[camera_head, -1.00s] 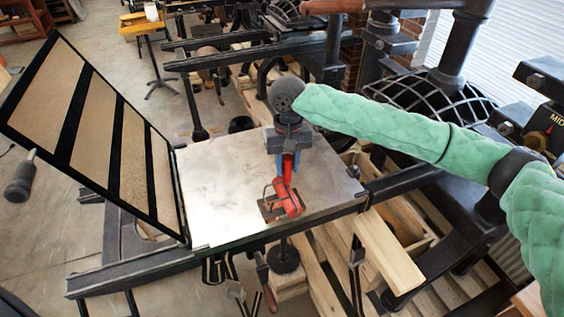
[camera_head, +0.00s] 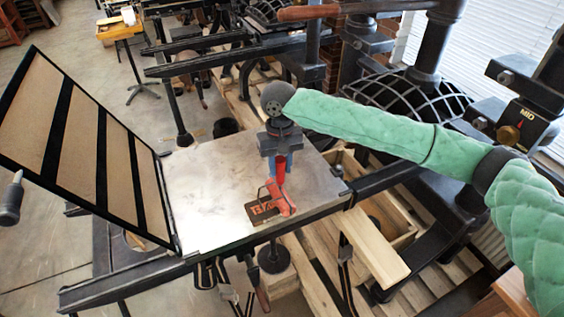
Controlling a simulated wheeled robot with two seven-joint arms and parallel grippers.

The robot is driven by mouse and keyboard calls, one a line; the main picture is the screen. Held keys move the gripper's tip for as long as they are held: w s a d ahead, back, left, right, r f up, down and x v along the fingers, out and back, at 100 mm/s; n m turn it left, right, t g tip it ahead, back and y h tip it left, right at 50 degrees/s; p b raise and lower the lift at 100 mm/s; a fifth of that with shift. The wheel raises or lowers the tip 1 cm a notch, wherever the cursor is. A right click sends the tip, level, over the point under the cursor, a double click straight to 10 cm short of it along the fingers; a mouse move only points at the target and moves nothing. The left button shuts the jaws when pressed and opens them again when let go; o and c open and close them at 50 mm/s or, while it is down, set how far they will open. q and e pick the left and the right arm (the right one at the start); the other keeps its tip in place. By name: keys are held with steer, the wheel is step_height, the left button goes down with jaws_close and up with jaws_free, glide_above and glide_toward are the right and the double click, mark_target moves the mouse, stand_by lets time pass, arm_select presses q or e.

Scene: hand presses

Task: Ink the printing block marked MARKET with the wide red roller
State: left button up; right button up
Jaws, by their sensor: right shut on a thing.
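My right gripper (camera_head: 278,165) points down over the metal press bed (camera_head: 210,170), shut on the handle of the red roller (camera_head: 281,200). The roller is low over the right part of a small dark printing block (camera_head: 262,213) near the bed's front edge. Whether it touches the block I cannot tell. The block's left part is uncovered and shows red-orange letters that look like "BA". The roller hides the rest of the word, so I cannot read MARKET on it. My left gripper is not in view.
A raised hinged frame (camera_head: 75,125) with dark bars leans off the bed's left side. A dark handle (camera_head: 12,200) is at the far left. The press body with a "MID" dial (camera_head: 510,134) stands to the right. The bed's left part is clear.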

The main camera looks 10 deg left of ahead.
steer(key=shift+s+a+p, duration=0.55)
steer(key=shift+a+p, duration=0.25)
steer(key=shift+s+a+p, duration=0.5)
steer(key=shift+a+p, duration=0.25)
steer(key=shift+a, duration=0.05)
steer(key=shift+s+a+p, duration=0.55)
steer(key=shift+a+p, duration=0.25)
steer(key=shift+w+d+f, duration=0.1)
steer(key=shift+w+d, duration=0.5)
steer(key=shift+d, duration=0.3)
steer(key=shift+w+d+r, duration=0.1)
steer(key=shift+w+d, duration=0.55)
steer(key=shift+d, duration=0.3)
steer(key=shift+w+d+f, duration=0.1)
steer(key=shift+w+d, duration=0.5)
steer(key=shift+d, duration=0.3)
steer(key=s+a, duration=0.5)
steer(key=a, duration=0.3)
steer(key=shift+s+a, duration=0.2)
steer(key=shift+s, duration=0.1)
step_height(320, 180, up, 5)
steer(key=shift+r, duration=0.1)
stand_by(0.9)
stand_by(0.4)
